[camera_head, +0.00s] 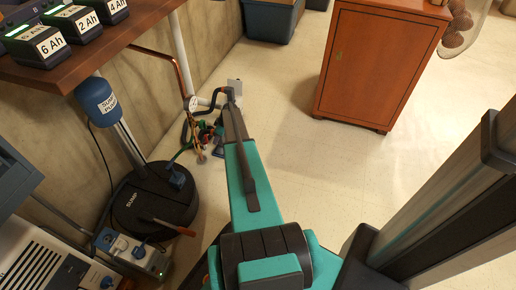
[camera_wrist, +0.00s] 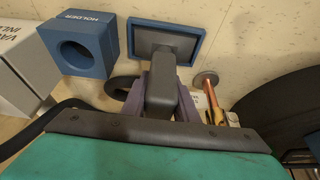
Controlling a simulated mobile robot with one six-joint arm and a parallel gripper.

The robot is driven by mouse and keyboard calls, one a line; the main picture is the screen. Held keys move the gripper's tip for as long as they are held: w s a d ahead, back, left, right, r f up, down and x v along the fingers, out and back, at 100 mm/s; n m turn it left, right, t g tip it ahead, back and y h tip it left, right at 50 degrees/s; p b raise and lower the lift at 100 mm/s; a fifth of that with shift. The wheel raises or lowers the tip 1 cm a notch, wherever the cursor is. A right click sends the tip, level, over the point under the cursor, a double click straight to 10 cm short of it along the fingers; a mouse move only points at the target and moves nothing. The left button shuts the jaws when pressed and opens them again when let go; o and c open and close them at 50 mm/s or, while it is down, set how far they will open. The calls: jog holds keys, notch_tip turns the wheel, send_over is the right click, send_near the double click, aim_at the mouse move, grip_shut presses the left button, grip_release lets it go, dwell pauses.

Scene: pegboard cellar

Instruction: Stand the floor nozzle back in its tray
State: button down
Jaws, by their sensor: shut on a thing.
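In the wrist view my gripper (camera_wrist: 161,88) has two purple fingers, closed on the sides of a dark grey block-shaped piece. I take this piece to be the floor nozzle (camera_wrist: 161,72); its lower end is hidden. Beyond its top is a blue-rimmed tray (camera_wrist: 197,32) with a dark inside. The nozzle covers part of the tray's near side in this view; I cannot tell whether they touch.
A blue holder block (camera_wrist: 112,50) with a round hole stands left of the tray, beside a grey inlet box (camera_wrist: 22,75). A copper pipe (camera_wrist: 212,98) is at the right. The round black sump (camera_head: 150,208) is left of my arm, an orange cabinet (camera_head: 375,65) at right.

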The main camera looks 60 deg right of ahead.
jog(key=c, duration=0.8)
grip_release()
jog(key=shift+c, duration=0.2)
jog(key=shift+r, duration=0.15)
jog(key=shift+r+p, duration=1.4)
jog(key=shift+r, duration=1.9)
